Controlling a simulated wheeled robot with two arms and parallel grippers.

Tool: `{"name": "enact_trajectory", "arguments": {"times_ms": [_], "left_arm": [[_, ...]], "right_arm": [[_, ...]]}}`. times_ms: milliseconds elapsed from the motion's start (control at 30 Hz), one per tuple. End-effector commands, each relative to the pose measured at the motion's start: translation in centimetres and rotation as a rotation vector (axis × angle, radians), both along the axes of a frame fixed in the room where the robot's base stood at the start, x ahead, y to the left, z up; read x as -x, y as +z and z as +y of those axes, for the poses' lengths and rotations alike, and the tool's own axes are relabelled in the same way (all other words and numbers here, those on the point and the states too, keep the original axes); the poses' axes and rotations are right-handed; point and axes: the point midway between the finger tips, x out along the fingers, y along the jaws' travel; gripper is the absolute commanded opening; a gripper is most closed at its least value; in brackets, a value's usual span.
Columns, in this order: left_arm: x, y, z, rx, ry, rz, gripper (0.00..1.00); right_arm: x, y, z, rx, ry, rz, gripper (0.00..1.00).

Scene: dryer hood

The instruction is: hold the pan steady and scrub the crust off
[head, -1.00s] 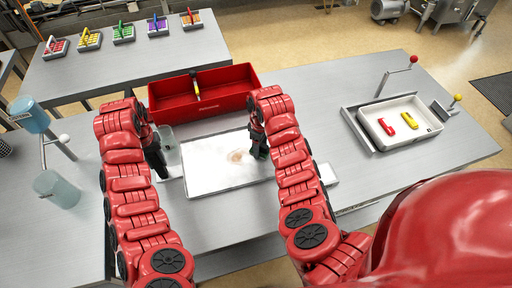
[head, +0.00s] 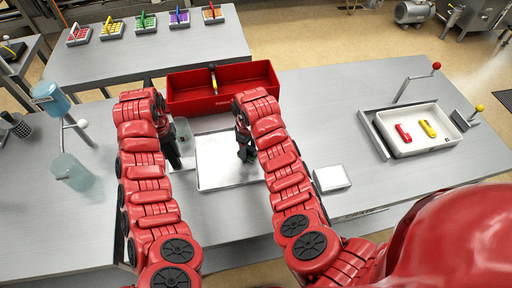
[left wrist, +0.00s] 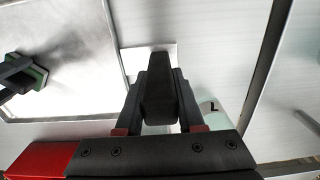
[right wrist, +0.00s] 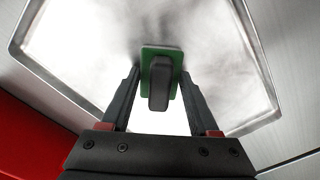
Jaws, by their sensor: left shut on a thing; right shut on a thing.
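The pan (head: 213,172) is a shallow, pale metal tray lying flat on the grey table. My left gripper (head: 173,158) is at its left side, shut on a black upright handle (left wrist: 158,90) beside the pan's rim; a white plate shows under the handle. My right gripper (head: 244,153) is over the pan, shut on the black grip of a green-backed scrubber (right wrist: 178,55). The scrubber is over the pan floor; contact is not clear. The pan floor shows grey smears (right wrist: 205,40) in the right wrist view. No brown crust is visible; the scrubber and gripper hide part of the floor.
A red bin (head: 203,107) stands behind the pan, with a yellow-and-black tool in it. A white pad (head: 331,178) lies right of the pan. A white tray (head: 388,143) with red and yellow items is further right. Clear containers stand at left.

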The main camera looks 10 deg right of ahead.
Motion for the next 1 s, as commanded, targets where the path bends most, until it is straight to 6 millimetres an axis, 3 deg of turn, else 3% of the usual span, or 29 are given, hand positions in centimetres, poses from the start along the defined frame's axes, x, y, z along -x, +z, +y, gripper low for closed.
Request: {"name": "enact_trajectory", "arguments": {"times_ms": [267,400,1000], "left_arm": [[0.0,-0.1,0.0,0.0,-0.001,0.001,0.0],[0.0,-0.1,0.0,0.001,-0.001,0.001,0.0],[0.0,-0.1,0.0,0.0,0.001,0.0,0.0]], "right_arm": [[0.1,-0.1,2.6,-0.001,0.004,0.003,0.09],[-0.9,-0.2,2.7,-0.003,-0.001,0.003,0.09],[-1.0,-0.1,-2.8,0.001,-0.003,0.0,0.09]]}}
